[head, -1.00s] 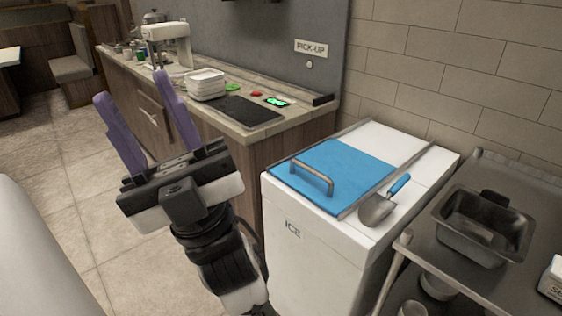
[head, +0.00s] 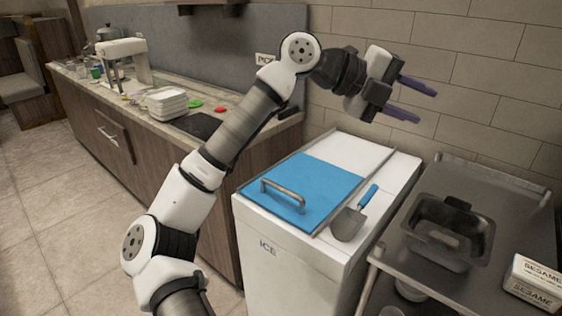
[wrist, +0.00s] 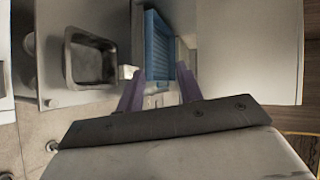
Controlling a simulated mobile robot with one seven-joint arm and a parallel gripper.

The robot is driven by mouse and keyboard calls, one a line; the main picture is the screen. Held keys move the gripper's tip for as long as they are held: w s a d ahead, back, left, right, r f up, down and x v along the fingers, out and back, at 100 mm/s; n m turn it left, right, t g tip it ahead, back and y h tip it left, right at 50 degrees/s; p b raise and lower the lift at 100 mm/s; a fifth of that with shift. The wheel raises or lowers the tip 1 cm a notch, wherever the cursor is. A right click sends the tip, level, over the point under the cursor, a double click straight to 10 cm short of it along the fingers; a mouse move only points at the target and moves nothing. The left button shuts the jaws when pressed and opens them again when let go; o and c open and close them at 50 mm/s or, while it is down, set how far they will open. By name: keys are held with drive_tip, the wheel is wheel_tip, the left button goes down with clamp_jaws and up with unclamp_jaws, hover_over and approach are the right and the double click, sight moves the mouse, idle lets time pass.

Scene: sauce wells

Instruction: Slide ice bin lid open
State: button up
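The ice bin (head: 300,262) is a white chest marked ICE. Its flat blue lid (head: 322,180) lies on the left part of the top, with a metal bar handle (head: 283,192) near its front edge. My gripper (head: 424,104) is raised above and behind the bin's right side, with its two purple fingers spread and pointing right. It is apart from the lid and handle, and nothing is between the fingers. The fingers also show in the wrist view (wrist: 160,88). A blue ribbed thing (wrist: 158,48) lies beyond them there; I cannot tell what it is.
A scoop (head: 350,222) with a blue grip lies on the bin top, right of the lid. A steel cart (head: 515,205) with a deep pan (head: 450,240) and a sesame box (head: 533,285) stands to the right. A counter (head: 165,140) is behind left. A tiled wall (head: 450,60) is behind.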

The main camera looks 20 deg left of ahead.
drive_tip(key=w+a+f+n+y, duration=0.3)
drive_tip(key=w+a+f+y, duration=0.1)
drive_tip(key=a+f, duration=0.2)
drive_tip(key=n+g+y+p, duration=0.1)
drive_tip(key=n+g+y, duration=0.1)
drive_tip(key=n+y, duration=0.65)
approach(281, 189)
drive_tip(key=shift+m, duration=0.35)
drive_tip(key=p+x, duration=0.1)
drive_tip(key=x, duration=0.3)
drive_tip(key=p+x, duration=0.1)
drive_tip(key=x, duration=0.3)
drive_tip(key=shift+w, duration=0.25)
clamp_jaws()
